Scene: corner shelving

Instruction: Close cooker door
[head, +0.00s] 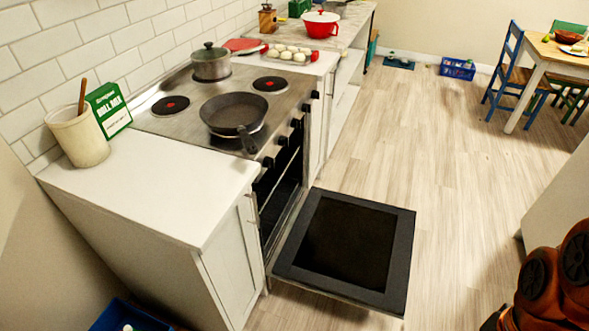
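The cooker (165,129) stands against the tiled wall between white cabinets. Its oven door (345,243) is wide open, hinged at the bottom and lying about level out over the floor. The door has a dark grey frame and a black glass panel. The oven opening (279,182) is dark, and its inside is mostly hidden. Part of my orange and black arm shows at the lower right corner, well apart from the door. My gripper is not in view.
A frying pan (234,115) and a lidded pot (211,63) stand on the hob. The wooden floor (440,160) right of the door is clear. A pale unit (562,195) stands at the right edge. A chair (507,70) and table (548,50) are at the back right.

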